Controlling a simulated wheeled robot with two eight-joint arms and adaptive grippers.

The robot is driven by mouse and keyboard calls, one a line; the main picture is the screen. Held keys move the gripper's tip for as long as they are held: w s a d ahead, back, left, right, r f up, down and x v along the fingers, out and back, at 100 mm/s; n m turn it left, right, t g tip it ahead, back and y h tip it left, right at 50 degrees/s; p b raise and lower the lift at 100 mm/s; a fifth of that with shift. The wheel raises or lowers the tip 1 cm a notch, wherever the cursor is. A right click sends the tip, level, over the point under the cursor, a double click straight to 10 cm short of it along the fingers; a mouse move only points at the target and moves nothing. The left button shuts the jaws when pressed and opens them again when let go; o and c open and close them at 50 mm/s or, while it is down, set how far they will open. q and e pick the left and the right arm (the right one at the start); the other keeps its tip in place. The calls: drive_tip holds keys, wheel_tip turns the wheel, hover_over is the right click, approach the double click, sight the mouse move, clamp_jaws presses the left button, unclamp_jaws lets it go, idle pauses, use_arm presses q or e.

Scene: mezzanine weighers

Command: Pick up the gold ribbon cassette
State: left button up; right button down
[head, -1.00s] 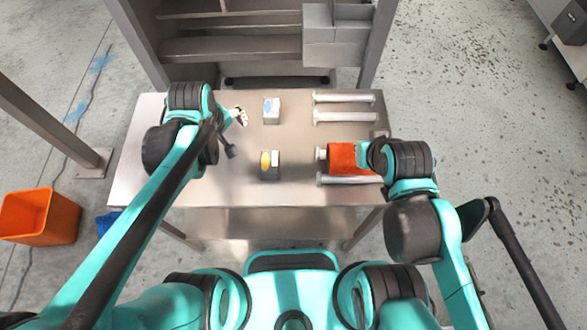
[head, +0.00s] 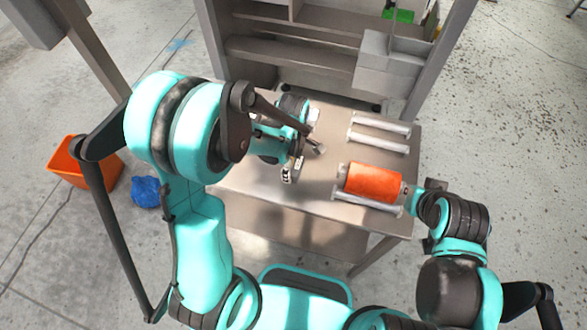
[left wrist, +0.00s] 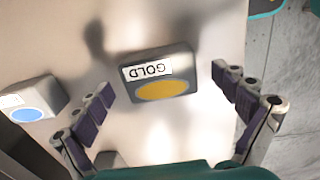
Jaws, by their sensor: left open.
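In the left wrist view the gold ribbon cassette (left wrist: 158,90) is a grey box with a gold oval and an upside-down GOLD label, lying on the metal table. My left gripper (left wrist: 163,82) is open, its two purple-padded fingers to either side of the cassette and apart from it. In the head view my left gripper (head: 300,162) is low over the table, and I cannot make out the gold cassette there. My right gripper (head: 412,192) is by the right end of an orange roll; its fingers are not clear.
A cassette with a blue oval (left wrist: 30,108) lies left of the gold one in the left wrist view. The orange roll (head: 370,182) and pale metal rails (head: 378,140) occupy the right of the table. A shelf unit (head: 300,50) stands behind.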

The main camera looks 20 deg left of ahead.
use_arm(q)
drive_tip(key=shift+f, duration=0.8)
drive_tip(key=c, duration=1.3)
drive_tip(key=shift+r, duration=0.1)
